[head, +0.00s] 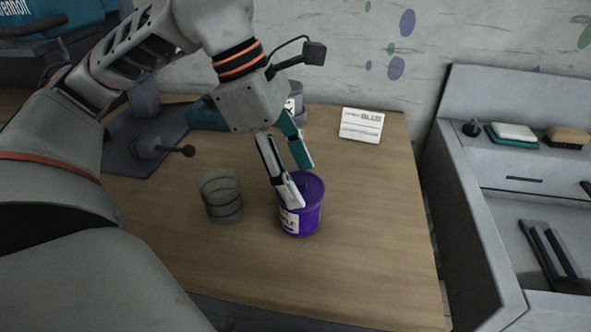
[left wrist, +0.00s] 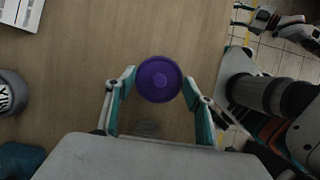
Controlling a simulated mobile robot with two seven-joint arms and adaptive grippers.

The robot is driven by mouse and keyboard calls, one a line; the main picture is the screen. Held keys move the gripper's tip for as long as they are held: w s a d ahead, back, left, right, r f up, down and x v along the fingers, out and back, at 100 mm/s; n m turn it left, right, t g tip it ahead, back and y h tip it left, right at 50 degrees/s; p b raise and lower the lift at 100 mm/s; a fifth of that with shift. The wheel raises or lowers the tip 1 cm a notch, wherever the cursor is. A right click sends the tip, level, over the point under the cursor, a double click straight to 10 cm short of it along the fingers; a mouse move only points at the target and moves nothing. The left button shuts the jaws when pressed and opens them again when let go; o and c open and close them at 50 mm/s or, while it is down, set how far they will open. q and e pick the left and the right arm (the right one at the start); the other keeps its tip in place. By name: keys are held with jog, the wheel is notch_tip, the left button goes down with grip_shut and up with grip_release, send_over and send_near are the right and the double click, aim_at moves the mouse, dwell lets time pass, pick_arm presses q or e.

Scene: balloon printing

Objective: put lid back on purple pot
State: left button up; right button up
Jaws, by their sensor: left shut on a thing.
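The purple pot (head: 308,220) stands upright on the wooden table, with a white label on its front. My left gripper (head: 297,182) reaches down over it from above, one finger on the near side and one on the far side. In the left wrist view the round purple lid (left wrist: 159,79), with a small raised centre, sits between the fingertips of my left gripper (left wrist: 158,83), which is shut on it. The lid is at the pot's top; whether it is fully seated I cannot tell. My right gripper (left wrist: 243,16) shows small at the upper right, its fingers apart.
A clear ringed cup (head: 221,197) stands left of the pot. A grey pot (head: 295,97) is behind my left gripper. The table is clear right of the pot.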

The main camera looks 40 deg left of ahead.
pick_arm(q)
jog(key=o, duration=1.3)
pick_arm(e)
jog(key=shift+f, duration=0.1)
pick_arm(q)
jog(key=shift+r+p, duration=1.2)
jog(key=shift+r, duration=0.65)
jog(key=shift+r+p, duration=1.25)
jog(key=shift+r, duration=0.4)
pick_arm(e)
jog(key=w+r+t, duration=0.1)
jog(key=w+r, duration=0.2)
jog(key=r, duration=0.6)
jog(key=shift+w+r+t, duration=0.25)
jog(key=shift+w+t, duration=0.05)
jog(key=shift+w, duration=0.1)
pick_arm(q)
jog(key=shift+r, duration=0.1)
jog(key=c, duration=2.4)
grip_shut()
jog(key=shift+r, duration=0.1)
pick_arm(e)
jog(key=shift+r, duration=0.1)
